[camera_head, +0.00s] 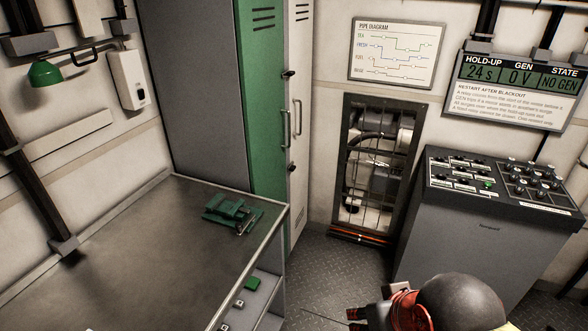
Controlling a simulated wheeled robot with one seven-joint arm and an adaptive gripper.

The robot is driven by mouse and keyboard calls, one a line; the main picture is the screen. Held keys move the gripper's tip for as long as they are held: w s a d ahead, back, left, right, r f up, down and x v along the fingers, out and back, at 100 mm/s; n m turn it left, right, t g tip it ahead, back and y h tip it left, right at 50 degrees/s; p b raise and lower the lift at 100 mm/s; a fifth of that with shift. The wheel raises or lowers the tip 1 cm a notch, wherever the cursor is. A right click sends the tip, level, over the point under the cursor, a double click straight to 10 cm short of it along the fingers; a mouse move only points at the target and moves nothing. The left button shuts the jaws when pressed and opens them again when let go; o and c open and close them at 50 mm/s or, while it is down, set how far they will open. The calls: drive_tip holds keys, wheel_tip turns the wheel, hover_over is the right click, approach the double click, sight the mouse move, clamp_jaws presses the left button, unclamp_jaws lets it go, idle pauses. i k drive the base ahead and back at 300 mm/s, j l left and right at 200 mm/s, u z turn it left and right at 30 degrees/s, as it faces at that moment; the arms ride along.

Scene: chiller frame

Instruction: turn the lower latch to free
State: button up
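A tall grey and green cabinet (262,110) stands at the back, left of centre. On its narrow light front, a small dark latch (291,168) sits low, below two upright bar handles (284,126). A similar dark latch (288,73) sits above the handles. Both are small, and I cannot tell how either is turned. My gripper (358,319) is at the bottom edge, right of centre, partly cut off, well below and to the right of the lower latch and apart from it. Its fingers are too small and dark to tell open from shut.
A metal workbench (130,260) with a green vise-like tool (232,213) fills the left foreground. A barred opening (375,165) shows machinery in the back wall. A grey control console (480,235) stands at right. Bare floor (325,265) lies between bench and console.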

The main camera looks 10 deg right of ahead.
sight(292, 168)
drive_tip(key=i+l, duration=0.15)
drive_tip(key=i, duration=0.35)
drive_tip(key=i+l, duration=0.15)
drive_tip(key=i, duration=0.35)
drive_tip(key=i+l, duration=0.15)
drive_tip(key=i, duration=0.35)
drive_tip(key=i+l+u, duration=0.1)
drive_tip(key=i, duration=0.4)
drive_tip(key=i+l, duration=0.25)
drive_tip(key=i, duration=0.25)
